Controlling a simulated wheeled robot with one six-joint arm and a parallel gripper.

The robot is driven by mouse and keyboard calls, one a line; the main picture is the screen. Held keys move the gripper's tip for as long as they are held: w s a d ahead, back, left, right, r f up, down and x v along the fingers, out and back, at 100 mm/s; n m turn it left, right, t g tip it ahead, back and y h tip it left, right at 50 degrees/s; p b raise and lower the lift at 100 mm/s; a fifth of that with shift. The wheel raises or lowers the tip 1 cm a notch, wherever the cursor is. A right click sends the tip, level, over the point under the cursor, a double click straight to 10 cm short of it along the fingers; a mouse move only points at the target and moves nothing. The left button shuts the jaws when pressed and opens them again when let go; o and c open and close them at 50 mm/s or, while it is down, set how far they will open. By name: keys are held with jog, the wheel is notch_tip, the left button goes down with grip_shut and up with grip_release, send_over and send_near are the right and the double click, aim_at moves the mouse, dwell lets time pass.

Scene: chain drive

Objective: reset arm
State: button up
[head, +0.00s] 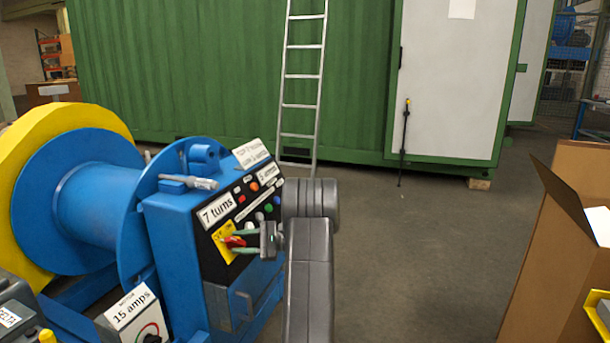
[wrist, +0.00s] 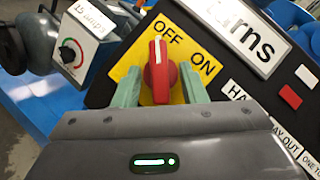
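A red rotary switch (wrist: 161,72) sits on a yellow plate (wrist: 128,52) marked OFF and ON. Its white mark points up in the wrist view, near the OFF lettering. My gripper (wrist: 160,88) has its two green fingers on either side of the switch, with narrow gaps showing beside it; it looks open. In the head view, my gripper (head: 237,242) is at the front of the blue machine's sloping control panel (head: 250,205), reaching in from the right. The red switch (head: 232,241) shows between the fingers there, partly hidden.
A blue and yellow drum (head: 92,200) stands left of the panel. A "15 amps" box (head: 133,310) is below it. A cardboard box (head: 560,250) stands at the right. A ladder (head: 302,85) leans on a green container (head: 180,70). The middle floor is clear.

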jog(key=w+d+p, duration=0.1)
jog(key=d+p, duration=0.2)
jog(key=d, duration=1.1)
jog(key=a+b, duration=0.1)
jog(key=a, duration=0.3)
jog(key=a+b, duration=0.1)
jog(key=a, duration=0.4)
jog(key=s+a+b, duration=0.1)
jog(key=a, duration=0.4)
jog(key=shift+a+f, duration=0.1)
jog(key=m+t, duration=0.1)
jog(key=m, duration=0.2)
jog(key=shift+s+t+y, duration=0.15)
jog(key=shift+t+y, duration=0.25)
jog(key=shift+s+m+t+p, duration=0.1)
jog(key=shift+m+t+p, duration=0.15)
jog(key=shift+m+t, duration=0.8)
jog(key=shift+m+t+p, duration=0.2)
jog(key=shift+m+t, duration=0.35)
jog(key=shift+m, duration=0.9)
